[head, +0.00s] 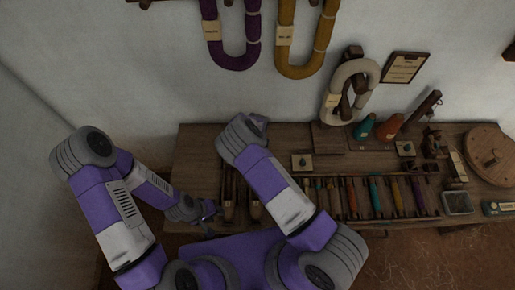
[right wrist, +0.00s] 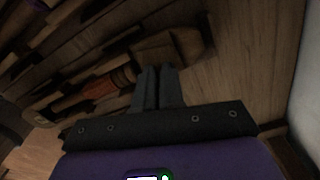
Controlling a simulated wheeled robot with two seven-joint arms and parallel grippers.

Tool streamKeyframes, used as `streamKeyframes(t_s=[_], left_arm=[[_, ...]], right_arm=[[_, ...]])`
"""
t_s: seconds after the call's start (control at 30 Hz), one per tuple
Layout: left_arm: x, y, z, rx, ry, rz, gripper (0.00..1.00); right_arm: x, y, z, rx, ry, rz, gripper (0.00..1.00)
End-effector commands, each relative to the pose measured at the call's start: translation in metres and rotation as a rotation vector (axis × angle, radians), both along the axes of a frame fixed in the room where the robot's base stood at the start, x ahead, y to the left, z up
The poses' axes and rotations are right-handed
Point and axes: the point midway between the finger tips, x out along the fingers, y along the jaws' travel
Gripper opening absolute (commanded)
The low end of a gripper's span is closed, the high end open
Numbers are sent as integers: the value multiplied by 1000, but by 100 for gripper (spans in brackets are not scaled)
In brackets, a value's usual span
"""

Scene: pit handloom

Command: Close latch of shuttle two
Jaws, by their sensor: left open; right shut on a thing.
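Two long wooden shuttles, a left one (head: 229,207) and a right one (head: 254,208), lie on the bench in the head view, partly behind my right arm. The right wrist view shows a wooden shuttle (right wrist: 188,42) with an orange-wound bobbin (right wrist: 122,77). My right gripper (right wrist: 157,72) has its fingers close together at this shuttle's end; what lies between them is mostly hidden, and I cannot make out the latch or which shuttle this is. My left gripper (head: 212,212) is open and empty near the bench's front edge, left of the shuttles.
A rack of several coloured bobbins (head: 376,197) lies right of the shuttles. Teal (head: 364,128) and orange (head: 390,127) cones, a round wooden board (head: 490,155) and a small tray (head: 457,203) stand further right. Yarn hanks (head: 300,45) hang on the wall behind.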

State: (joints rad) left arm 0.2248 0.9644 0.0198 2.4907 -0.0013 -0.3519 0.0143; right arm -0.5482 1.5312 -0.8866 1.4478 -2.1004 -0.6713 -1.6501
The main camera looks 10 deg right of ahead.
Motion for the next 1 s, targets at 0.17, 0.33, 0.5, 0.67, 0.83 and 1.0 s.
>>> streamKeyframes(t_s=[0.17,0.33,0.5,0.67,0.83,1.0], left_arm=[[0,0,14,0,0,0,43],[0,0,20,0,0,0,43],[0,0,24,0,0,0,43],[0,0,27,0,0,0,43],[0,0,29,0,0,0,43],[0,0,30,0,0,0,43]], right_arm=[[-2,1,2,0,1,-170,0],[-2,2,1,-1,0,-330,0],[-3,3,1,0,0,-492,0],[-4,4,0,-1,0,-643,0],[-4,5,0,0,0,-805,0],[-4,7,0,-1,-1,-957,0]])
